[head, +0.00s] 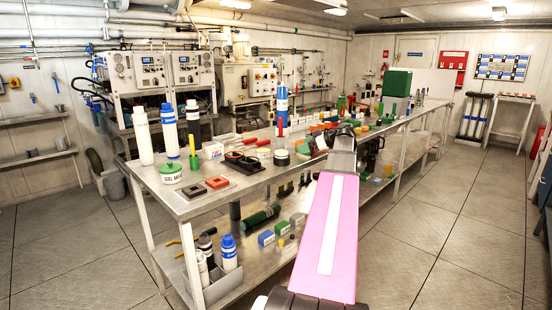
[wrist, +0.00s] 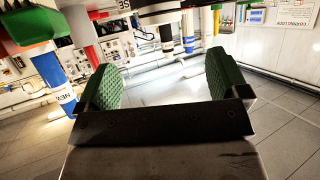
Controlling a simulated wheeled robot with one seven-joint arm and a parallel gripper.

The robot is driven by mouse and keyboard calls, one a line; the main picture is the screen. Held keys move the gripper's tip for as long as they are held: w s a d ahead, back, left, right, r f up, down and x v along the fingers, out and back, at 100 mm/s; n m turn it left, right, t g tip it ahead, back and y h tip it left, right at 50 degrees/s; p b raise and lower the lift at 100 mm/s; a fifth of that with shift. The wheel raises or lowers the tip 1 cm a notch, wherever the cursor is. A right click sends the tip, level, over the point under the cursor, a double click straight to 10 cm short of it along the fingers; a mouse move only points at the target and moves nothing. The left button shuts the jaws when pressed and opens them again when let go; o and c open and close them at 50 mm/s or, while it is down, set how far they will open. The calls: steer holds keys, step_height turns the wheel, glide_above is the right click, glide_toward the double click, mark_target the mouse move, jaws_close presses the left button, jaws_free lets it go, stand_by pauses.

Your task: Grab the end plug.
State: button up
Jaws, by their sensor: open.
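I cannot make out for certain which thing is the end plug; many small parts crowd the bench (head: 225,192) in the head view. My gripper shows in the wrist view (wrist: 164,82) with its two green ribbed pads wide apart. Nothing is between the pads; tiled floor and a pale wall show beyond them. In the head view my pink arm reaches over the bench's front edge, and its dark end covers part of the bench top. The fingertips cannot be made out there.
White and blue bottles (head: 169,133) stand at the bench's left end. Orange and green bins (head: 318,128) lie near my arm's end. A green case (head: 397,82) stands at the far end. The lower shelf holds bottles and boxes (head: 266,238). Floor at right is clear.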

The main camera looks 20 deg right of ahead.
mark_target(283, 152)
steer(key=x, duration=1)
steer(key=shift+r, duration=0.1)
steer(key=shift+s, duration=0.1)
steer(key=c, duration=1.1)
